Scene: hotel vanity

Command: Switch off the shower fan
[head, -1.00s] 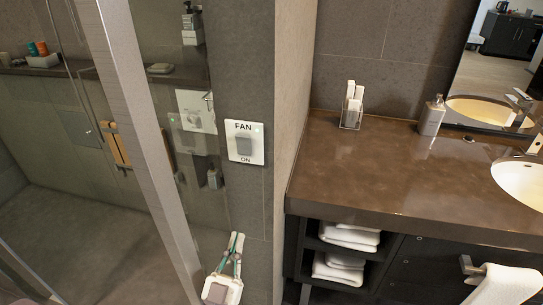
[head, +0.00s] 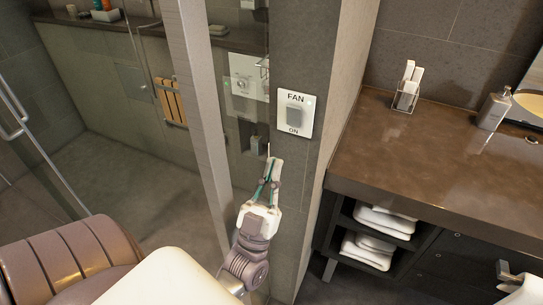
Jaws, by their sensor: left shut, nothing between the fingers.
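The fan switch (head: 295,113) is a white plate on the narrow tiled wall. My left gripper (head: 272,165) is shut and empty. Its fingertips point up and show just below and left of the plate in the picture, apart from it; how far they are from the wall is hard to judge. My right gripper is not in view.
A glass shower screen with a metal frame post (head: 207,130) stands left of the switch. A brown vanity counter (head: 430,150) juts out on the right, with white towels (head: 385,222) below. A clear holder (head: 406,95) and soap dispenser (head: 494,110) stand on it.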

